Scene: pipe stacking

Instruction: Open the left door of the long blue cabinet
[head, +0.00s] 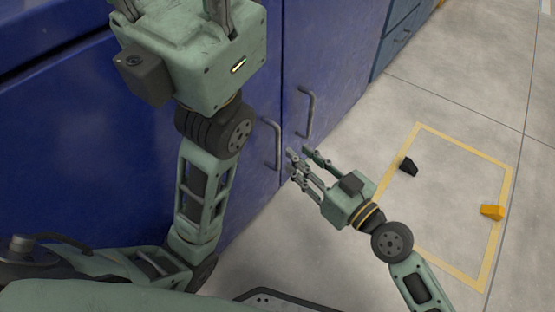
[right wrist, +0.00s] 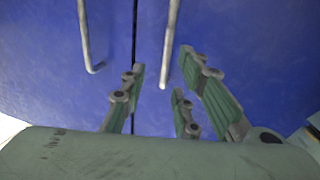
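The long blue cabinet (head: 335,50) has two doors in view, meeting at a vertical seam. The left door (head: 100,190) carries a grey bar handle (head: 278,146) near the seam. The right door has a similar handle (head: 311,113). Both doors look closed. In the right wrist view, the spread fingers (right wrist: 165,85) face the blue doors and both handles; contact cannot be told. My left gripper (head: 175,10) is at the top, its fingertips out of frame.
A yellow taped rectangle (head: 464,150) lies on the grey floor at right. A black piece (head: 408,166) and an orange piece (head: 492,211) are at its edges. Another blue cabinet with drawers (head: 402,30) stands at the back. My left arm covers part of the left door.

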